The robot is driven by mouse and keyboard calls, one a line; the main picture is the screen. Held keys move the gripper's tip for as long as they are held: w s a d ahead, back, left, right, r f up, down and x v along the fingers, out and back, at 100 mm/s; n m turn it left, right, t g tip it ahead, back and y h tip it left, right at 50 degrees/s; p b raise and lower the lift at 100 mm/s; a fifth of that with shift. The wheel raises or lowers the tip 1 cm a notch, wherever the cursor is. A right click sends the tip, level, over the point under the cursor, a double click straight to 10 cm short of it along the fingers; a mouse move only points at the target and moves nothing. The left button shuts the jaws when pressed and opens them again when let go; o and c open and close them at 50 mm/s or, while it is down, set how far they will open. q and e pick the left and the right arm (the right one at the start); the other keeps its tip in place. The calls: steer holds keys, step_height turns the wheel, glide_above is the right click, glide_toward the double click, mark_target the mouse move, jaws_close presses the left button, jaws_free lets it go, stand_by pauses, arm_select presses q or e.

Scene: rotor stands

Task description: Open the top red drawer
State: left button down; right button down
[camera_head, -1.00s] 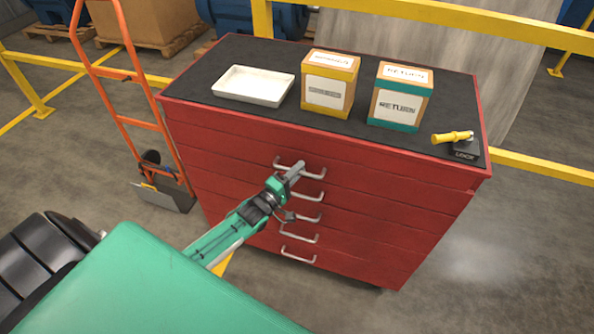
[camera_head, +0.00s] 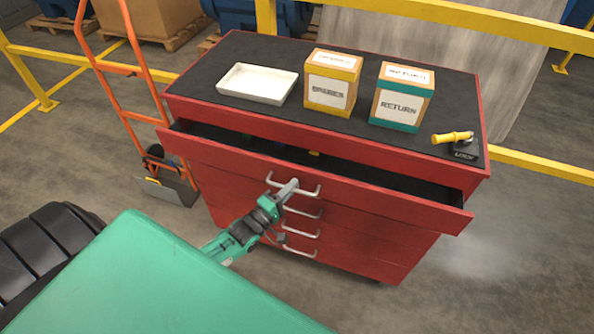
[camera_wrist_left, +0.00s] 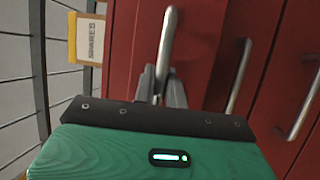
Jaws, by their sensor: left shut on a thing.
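The top red drawer (camera_head: 390,195) of the red cabinet (camera_head: 375,255) stands partly pulled out, and its dark inside shows. My left gripper (camera_head: 290,187) is shut on the top drawer's silver handle (camera_head: 308,192), near the handle's left part. In the left wrist view the fingers (camera_wrist_left: 161,85) close around the handle bar (camera_wrist_left: 168,40). A small yellow thing (camera_head: 314,153) shows inside the drawer; most of the inside is hidden by the drawer front and cabinet top. My right gripper is in neither view.
On the black cabinet top (camera_head: 220,75) stand a white tray (camera_head: 257,84), a SPARES box (camera_head: 332,82), a RETURN box (camera_head: 401,96) and a yellow-handled LOCK device (camera_head: 455,142). Several lower handles (camera_head: 300,232) sit below. An orange hand truck (camera_head: 140,105) stands left; yellow rails run behind.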

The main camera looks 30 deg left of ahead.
arm_select(q)
steer(key=s+d+p, duration=0.1)
steer(key=s+d, duration=0.1)
steer(key=s, duration=0.9)
steer(key=s+d+p, duration=0.2)
steer(key=s, duration=1)
steer(key=c, duration=1.7)
jaws_free()
steer(key=shift+c, duration=0.2)
steer(key=shift+s+f, duration=0.1)
steer(key=b+v, duration=0.5)
steer(key=v, duration=0.8)
steer(key=shift+s, duration=0.3)
steer(key=shift+a+f, duration=0.1)
steer(key=shift+a, duration=0.05)
